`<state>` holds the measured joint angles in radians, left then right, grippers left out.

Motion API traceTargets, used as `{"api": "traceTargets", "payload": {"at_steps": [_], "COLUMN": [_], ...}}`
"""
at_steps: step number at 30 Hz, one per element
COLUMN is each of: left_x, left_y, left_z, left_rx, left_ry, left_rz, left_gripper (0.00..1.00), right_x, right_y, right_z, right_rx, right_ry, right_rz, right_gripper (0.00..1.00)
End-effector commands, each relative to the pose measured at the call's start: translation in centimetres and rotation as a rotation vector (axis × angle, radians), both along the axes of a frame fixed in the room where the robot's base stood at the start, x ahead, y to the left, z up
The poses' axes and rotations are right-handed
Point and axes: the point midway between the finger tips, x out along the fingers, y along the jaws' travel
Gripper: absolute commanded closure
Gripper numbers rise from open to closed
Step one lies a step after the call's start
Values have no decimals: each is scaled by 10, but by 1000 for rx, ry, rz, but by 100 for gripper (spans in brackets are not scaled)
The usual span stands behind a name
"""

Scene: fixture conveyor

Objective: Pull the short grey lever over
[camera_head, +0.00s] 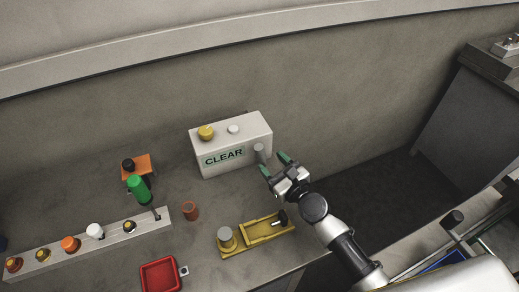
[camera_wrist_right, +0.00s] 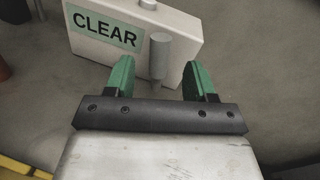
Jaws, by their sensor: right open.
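The short grey lever (camera_head: 259,149) is a stubby rod at the right end of the white box (camera_head: 232,146) marked CLEAR. In the right wrist view the lever (camera_wrist_right: 159,58) stands between the two green fingertips, with a gap on each side. My right gripper (camera_head: 275,165) is open at the box's front right corner, and its fingers (camera_wrist_right: 157,75) point toward the box. I cannot tell how deep the lever sits between the fingers. The lever's base is hidden. My left gripper is not in view.
A yellow fixture (camera_head: 257,237) and a red tray (camera_head: 160,275) lie in front. A pale rail (camera_head: 120,232) with coloured knobs runs along the left. The floor right of my gripper is clear.

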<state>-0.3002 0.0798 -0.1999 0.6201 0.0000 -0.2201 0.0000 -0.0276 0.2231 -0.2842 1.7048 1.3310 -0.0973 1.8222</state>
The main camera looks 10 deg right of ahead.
Motion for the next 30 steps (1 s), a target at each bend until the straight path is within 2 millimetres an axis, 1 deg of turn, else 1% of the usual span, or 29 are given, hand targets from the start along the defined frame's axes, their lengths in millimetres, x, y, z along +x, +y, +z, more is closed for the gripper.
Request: {"api": "traceTargets", "payload": {"at_steps": [1, 3, 9, 12, 15, 23, 30], "left_x": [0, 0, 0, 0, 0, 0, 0], "left_y": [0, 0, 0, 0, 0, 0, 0], "left_z": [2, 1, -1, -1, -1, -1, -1], "left_rx": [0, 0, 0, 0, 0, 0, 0], "left_ry": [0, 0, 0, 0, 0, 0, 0], "left_rz": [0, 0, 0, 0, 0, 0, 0], "left_gripper": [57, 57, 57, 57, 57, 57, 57], "right_x": [11, 23, 51, 59, 62, 63, 62], "right_y": [4, 9, 21, 24, 26, 26, 26], "right_z": [2, 1, 0, 0, 0, 0, 0], "right_rx": [0, -1, -4, -3, -3, -3, -3], "right_ry": [-2, -3, -2, -1, -1, -1, 0], "right_rz": [-1, -1, 0, 0, 0, 0, 0], "right_gripper": [45, 45, 45, 45, 45, 45, 82]}}
